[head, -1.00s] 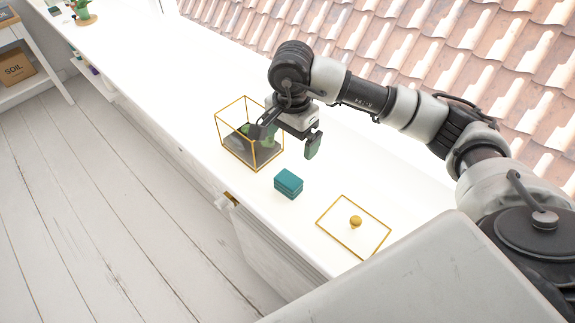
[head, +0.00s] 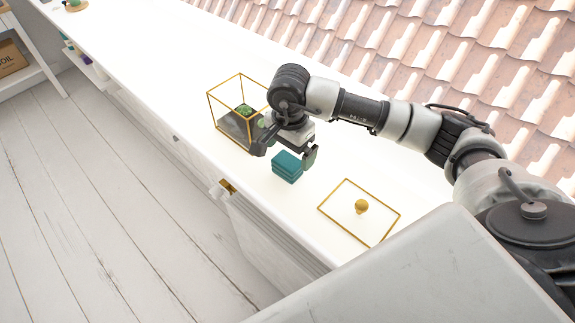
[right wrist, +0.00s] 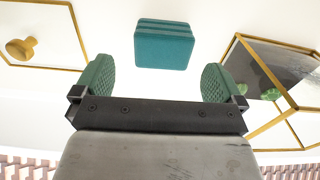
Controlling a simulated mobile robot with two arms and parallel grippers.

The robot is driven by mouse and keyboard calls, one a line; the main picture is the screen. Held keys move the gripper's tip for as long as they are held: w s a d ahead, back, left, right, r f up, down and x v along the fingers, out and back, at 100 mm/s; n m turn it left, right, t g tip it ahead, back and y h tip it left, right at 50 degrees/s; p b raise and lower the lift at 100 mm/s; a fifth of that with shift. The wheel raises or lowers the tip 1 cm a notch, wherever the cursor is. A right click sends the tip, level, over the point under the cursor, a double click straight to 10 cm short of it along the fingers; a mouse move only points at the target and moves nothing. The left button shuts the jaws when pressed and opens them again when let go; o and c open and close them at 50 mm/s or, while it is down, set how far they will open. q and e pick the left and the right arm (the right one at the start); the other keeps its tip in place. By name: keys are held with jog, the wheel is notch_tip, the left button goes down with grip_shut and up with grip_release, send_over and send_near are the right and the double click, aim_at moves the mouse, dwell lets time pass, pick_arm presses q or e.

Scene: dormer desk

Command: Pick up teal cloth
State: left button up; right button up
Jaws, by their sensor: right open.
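The teal cloth (head: 287,168) is a small folded stack lying on the white desk, between the glass box and the flat lid. It also shows in the right wrist view (right wrist: 164,46), just beyond the fingertips and roughly centred between them. My right gripper (head: 285,154) is open and empty, close to the cloth and above the desk. Its two green ridged finger pads show in the right wrist view (right wrist: 158,75), wide apart, with nothing between them. I cannot tell from the frames whether a finger touches the cloth. My left gripper is not in view.
A brass-edged glass box (head: 213,109) with dark soil and a green plant stands just left of the gripper. A brass-framed lid with a round knob (head: 361,206) lies flat to the right. The desk's front edge is near the cloth.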

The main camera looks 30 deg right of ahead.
aim_at(288, 161)
jog(key=shift+f, duration=0.65)
notch_tip(288, 161, down, 5)
jog(key=shift+w+a+r+p, duration=0.1)
jog(key=shift+w+a+p, duration=0.05)
jog(key=shift+p, duration=0.6)
jog(key=c, duration=1)
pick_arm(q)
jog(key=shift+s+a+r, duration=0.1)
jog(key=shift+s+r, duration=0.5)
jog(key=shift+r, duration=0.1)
pick_arm(e)
jog(key=shift+o, duration=0.2)
jog(key=shift+r, duration=0.15)
